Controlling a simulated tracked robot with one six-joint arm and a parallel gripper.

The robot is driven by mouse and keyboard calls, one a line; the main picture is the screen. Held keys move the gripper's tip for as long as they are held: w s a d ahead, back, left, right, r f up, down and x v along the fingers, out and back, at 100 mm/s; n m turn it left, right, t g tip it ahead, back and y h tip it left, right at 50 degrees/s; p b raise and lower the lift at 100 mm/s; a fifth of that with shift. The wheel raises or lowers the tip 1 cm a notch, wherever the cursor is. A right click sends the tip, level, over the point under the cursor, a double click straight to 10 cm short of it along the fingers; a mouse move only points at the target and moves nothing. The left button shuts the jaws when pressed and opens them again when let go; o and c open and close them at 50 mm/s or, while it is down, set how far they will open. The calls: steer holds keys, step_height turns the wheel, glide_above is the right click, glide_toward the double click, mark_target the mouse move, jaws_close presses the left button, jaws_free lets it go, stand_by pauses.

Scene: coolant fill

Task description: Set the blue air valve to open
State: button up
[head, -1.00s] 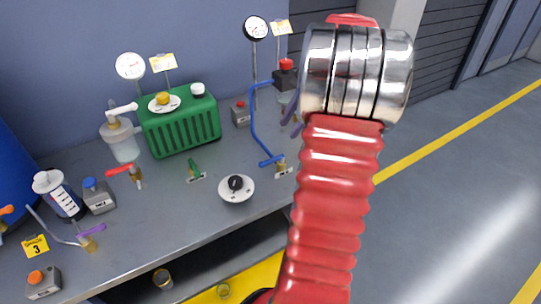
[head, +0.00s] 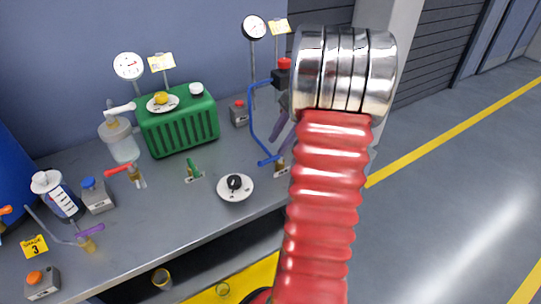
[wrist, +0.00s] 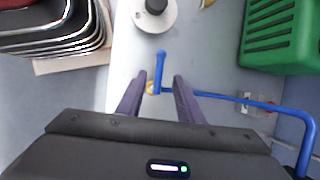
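The blue air valve shows in the head view as a blue lever (head: 268,160) on a brass body (head: 281,170) near the bench's right edge, below a blue pipe. In the wrist view, the blue lever (wrist: 160,66) points up the picture, with some brass just left of its base. My gripper (wrist: 158,80) is open, its two purple fingers on either side of the lever's base. I see no clear contact. In the head view, my gripper's purple fingers (head: 281,122) hang just above the valve, partly hidden by my arm.
A blue pipe (head: 252,125) rises beside my gripper. A black-knobbed dial (head: 235,187) lies left of the valve. A green valve (head: 192,172), a red-handled valve (head: 128,171) and a green tank (head: 180,126) stand farther left. The bench front is mostly clear.

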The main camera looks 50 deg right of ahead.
mark_target(268, 159)
steer(key=x, duration=0.6)
steer(key=shift+w+a+f, duration=0.1)
steer(key=shift+a+f, duration=0.05)
steer(key=shift+f, duration=0.1)
jaws_close()
stand_by(0.3)
